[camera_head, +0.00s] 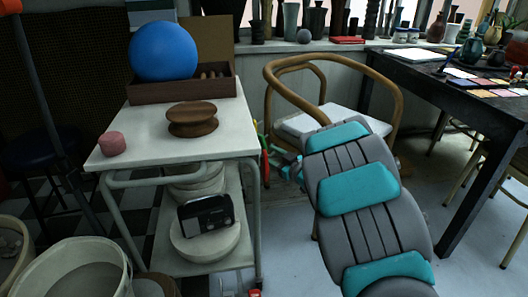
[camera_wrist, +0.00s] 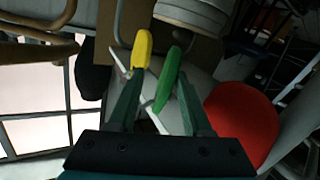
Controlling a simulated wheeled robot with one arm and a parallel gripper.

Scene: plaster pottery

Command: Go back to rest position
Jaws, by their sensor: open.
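My gripper (camera_head: 285,166) is low beside the right side of the white cart, in front of the wooden chair, with my grey and teal arm reaching down to it. In the wrist view my gripper (camera_wrist: 159,78) shows two dark teal fingers spread apart. A yellow piece (camera_wrist: 142,49) and a green piece (camera_wrist: 169,80) show by the fingertips. I cannot tell whether they belong to the fingers or lie beyond them. Thin white crossed strips (camera_wrist: 149,106) show behind the fingers. Nothing is clearly gripped.
The white cart (camera_head: 222,140) carries a blue ball (camera_head: 164,50), a brown wooden box (camera_head: 183,89), a brown spool-like piece (camera_head: 192,121) and a pink cylinder (camera_head: 113,144). The wooden chair (camera_head: 385,78) stands close behind my arm. A dark table (camera_head: 465,90) is at the right.

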